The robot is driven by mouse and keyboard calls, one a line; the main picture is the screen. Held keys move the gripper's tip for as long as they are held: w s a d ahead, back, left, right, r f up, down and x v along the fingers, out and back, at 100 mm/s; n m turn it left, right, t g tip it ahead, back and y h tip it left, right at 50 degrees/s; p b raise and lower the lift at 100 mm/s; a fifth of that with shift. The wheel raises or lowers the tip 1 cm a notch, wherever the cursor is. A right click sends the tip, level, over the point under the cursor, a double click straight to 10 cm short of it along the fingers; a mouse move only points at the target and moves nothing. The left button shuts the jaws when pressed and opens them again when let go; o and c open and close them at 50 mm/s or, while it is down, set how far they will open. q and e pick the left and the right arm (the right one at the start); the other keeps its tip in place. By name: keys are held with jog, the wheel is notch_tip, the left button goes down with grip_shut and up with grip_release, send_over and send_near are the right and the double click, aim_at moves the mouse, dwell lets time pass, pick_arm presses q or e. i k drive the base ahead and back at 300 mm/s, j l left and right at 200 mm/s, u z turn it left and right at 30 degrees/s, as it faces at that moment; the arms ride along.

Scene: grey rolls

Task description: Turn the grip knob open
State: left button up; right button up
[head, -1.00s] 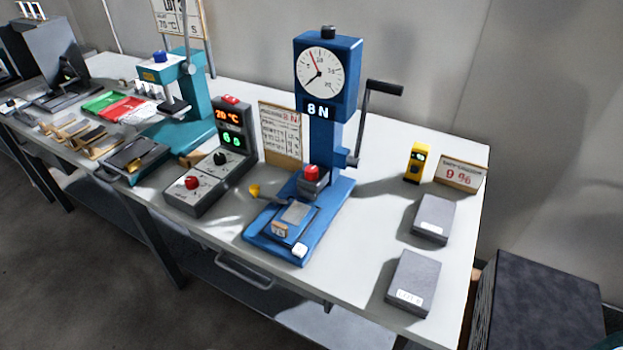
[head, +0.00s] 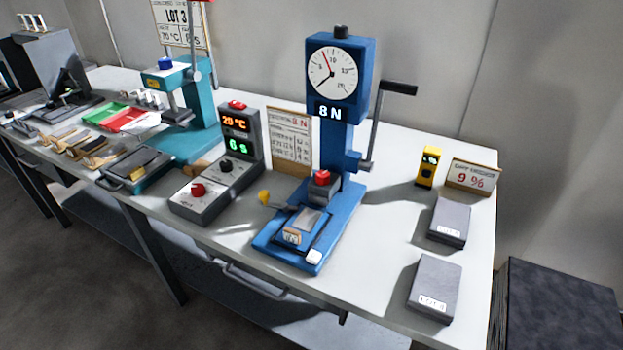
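A blue pull tester (head: 340,150) stands on the bench with a round dial and an "8 N" display. A red knob (head: 322,176) sits on top of the dark grip block (head: 324,190) at the foot of its column. A yellow knob (head: 264,197) sticks out on the left side of the tester's base. I cannot tell for sure which of these is the grip knob. A small plate with a tag (head: 297,236) lies on the base, with a white block (head: 314,257) at its front. Neither of my grippers is in view.
A control box (head: 212,190) with red and black knobs and "20 °C" and "6 s" displays stands left of the tester. A crank handle (head: 398,88) juts right. Two grey boxes (head: 434,285) (head: 449,224), a yellow meter (head: 428,166) and a "9 %" sign (head: 471,177) are right.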

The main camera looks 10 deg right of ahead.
aim_at(322, 177)
jog(key=j+z, duration=0.1)
jog(key=j, duration=1.95)
